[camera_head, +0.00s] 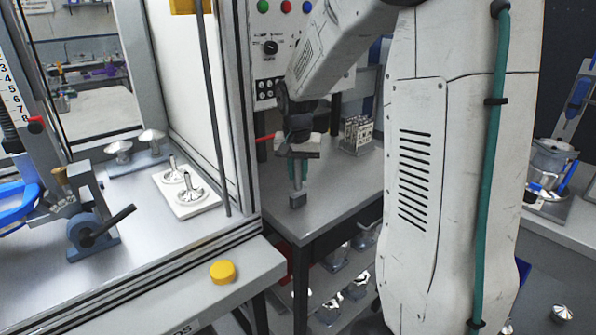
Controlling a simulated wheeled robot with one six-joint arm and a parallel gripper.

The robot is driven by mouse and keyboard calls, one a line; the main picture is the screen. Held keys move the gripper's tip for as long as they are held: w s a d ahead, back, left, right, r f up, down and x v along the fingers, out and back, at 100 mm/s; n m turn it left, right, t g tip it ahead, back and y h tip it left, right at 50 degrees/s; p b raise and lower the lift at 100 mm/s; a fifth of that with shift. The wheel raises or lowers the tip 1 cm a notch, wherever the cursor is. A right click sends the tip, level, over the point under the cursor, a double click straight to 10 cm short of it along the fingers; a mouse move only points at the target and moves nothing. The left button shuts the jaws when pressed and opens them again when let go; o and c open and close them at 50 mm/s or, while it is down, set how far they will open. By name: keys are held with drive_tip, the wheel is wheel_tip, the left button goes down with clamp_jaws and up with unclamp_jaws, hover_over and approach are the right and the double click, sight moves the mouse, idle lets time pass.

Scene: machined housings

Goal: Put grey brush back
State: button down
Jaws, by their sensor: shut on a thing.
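My gripper (298,170) points down above the grey side table (335,195), near the middle of the view. Its jaws are shut on a narrow grey object, which looks like the grey brush (298,201). The brush hangs upright, with its blocky lower end showing below the fingers. Its upper part is hidden by the gripper. I cannot tell whether its lower end touches the tabletop or is just above it. A holder for the brush cannot be made out.
A small rack (357,134) stands at the table's back, right of my gripper. A control panel (280,45) rises behind. At left, a machine enclosure holds a white plate with metal parts (187,197) and a blue clamp (93,235). A yellow button (222,271) sits on its front ledge.

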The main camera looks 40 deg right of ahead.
sight(297, 192)
drive_tip(key=shift+f, duration=0.1)
drive_tip(key=c, duration=1.3)
unclamp_jaws()
drive_tip(key=shift+o, duration=0.2)
wheel_tip(297, 192, up, 12)
drive_tip(key=s+a, duration=0.1)
drive_tip(key=s+a+f+n, duration=0.1)
drive_tip(key=s+a+n, duration=0.3)
drive_tip(key=s+a, duration=0.4)
drive_tip(key=s+a+f+n+y, duration=0.1)
drive_tip(key=s+a+n, duration=0.3)
drive_tip(key=s, duration=1.4)
drive_tip(key=a+f, duration=0.1)
drive_tip(key=a, duration=0.2)
drive_tip(key=shift+s+a+f+n, duration=0.2)
drive_tip(key=shift+a+n, duration=0.1)
drive_tip(key=shift+a, duration=0.1)
drive_tip(key=shift+w, duration=0.1)
